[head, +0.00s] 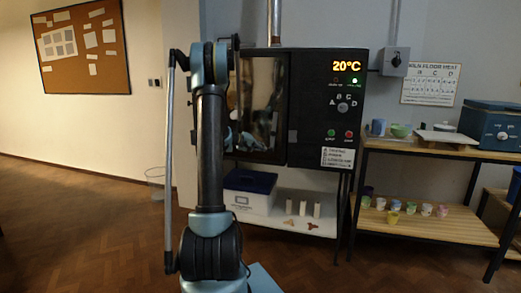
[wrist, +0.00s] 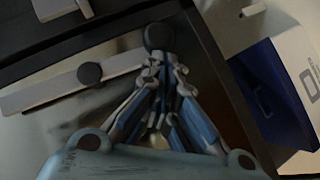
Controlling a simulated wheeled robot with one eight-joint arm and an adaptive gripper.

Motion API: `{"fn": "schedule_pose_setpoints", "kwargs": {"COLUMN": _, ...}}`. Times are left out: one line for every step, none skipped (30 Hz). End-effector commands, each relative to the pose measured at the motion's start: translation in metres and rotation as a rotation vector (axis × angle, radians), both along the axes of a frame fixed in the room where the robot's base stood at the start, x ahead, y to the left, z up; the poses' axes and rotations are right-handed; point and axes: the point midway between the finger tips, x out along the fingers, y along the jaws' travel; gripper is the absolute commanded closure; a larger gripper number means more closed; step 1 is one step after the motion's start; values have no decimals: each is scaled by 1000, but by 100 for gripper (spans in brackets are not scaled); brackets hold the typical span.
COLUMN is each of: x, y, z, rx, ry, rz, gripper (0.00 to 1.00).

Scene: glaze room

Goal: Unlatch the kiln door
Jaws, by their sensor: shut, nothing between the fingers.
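The black kiln (head: 300,140) stands against the wall in the head view, its shiny door (head: 262,85) facing me and partly hidden by my arm. In the wrist view, a pale latch bar (wrist: 45,92) crosses the tilted door face (wrist: 60,125). A dark round disc (wrist: 90,73) sits on the bar, and a black round knob (wrist: 158,37) lies near the bar's right end. My gripper (wrist: 166,68) is shut and empty, its tips just below the knob in the picture; contact is unclear. The head view does not show the fingers clearly.
The control panel (head: 343,105) reads 20°C. A wooden rack (head: 430,155) with pots stands right. Open floor (head: 80,220) lies left.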

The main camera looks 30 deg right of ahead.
Motion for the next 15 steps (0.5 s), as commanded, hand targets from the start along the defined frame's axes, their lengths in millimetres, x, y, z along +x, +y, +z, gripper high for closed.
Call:
{"fn": "schedule_pose_setpoints", "kwargs": {"x": 0, "y": 0, "z": 0, "rx": 0, "ry": 0, "rz": 0, "gripper": 100}}
{"fn": "schedule_pose_setpoints", "kwargs": {"x": 0, "y": 0, "z": 0, "rx": 0, "ry": 0, "rz": 0, "gripper": 100}}
{"fn": "schedule_pose_setpoints", "kwargs": {"x": 0, "y": 0, "z": 0, "rx": 0, "ry": 0, "rz": 0, "gripper": 100}}
{"fn": "schedule_pose_setpoints", "kwargs": {"x": 0, "y": 0, "z": 1, "rx": 0, "ry": 0, "rz": 0, "gripper": 100}}
{"fn": "schedule_pose_setpoints", "kwargs": {"x": 0, "y": 1, "z": 1, "rx": 0, "ry": 0, "rz": 0, "gripper": 100}}
{"fn": "schedule_pose_setpoints", "kwargs": {"x": 1, "y": 2, "z": 2, "rx": 0, "ry": 0, "rz": 0, "gripper": 100}}
{"fn": "schedule_pose_setpoints", "kwargs": {"x": 2, "y": 3, "z": 3, "rx": 0, "ry": 0, "rz": 0, "gripper": 100}}
{"fn": "schedule_pose_setpoints", "kwargs": {"x": 3, "y": 5, "z": 4, "rx": 0, "ry": 0, "rz": 0, "gripper": 100}}
{"fn": "schedule_pose_setpoints", "kwargs": {"x": 5, "y": 6, "z": 7, "rx": 0, "ry": 0, "rz": -1, "gripper": 100}}
{"fn": "schedule_pose_setpoints", "kwargs": {"x": 6, "y": 8, "z": 9, "rx": 0, "ry": 0, "rz": -2, "gripper": 100}}
{"fn": "schedule_pose_setpoints", "kwargs": {"x": 7, "y": 10, "z": 11, "rx": 0, "ry": 0, "rz": -4, "gripper": 100}}
{"fn": "schedule_pose_setpoints", "kwargs": {"x": 10, "y": 13, "z": 14, "rx": 0, "ry": 1, "rz": -4, "gripper": 100}}
{"fn": "schedule_pose_setpoints", "kwargs": {"x": 12, "y": 16, "z": 17, "rx": -1, "ry": 1, "rz": -5, "gripper": 100}}
{"fn": "schedule_pose_setpoints", "kwargs": {"x": 14, "y": 19, "z": 20, "rx": 0, "ry": 0, "rz": -6, "gripper": 100}}
{"fn": "schedule_pose_setpoints", "kwargs": {"x": 14, "y": 25, "z": 23, "rx": 0, "ry": 2, "rz": -7, "gripper": 100}}
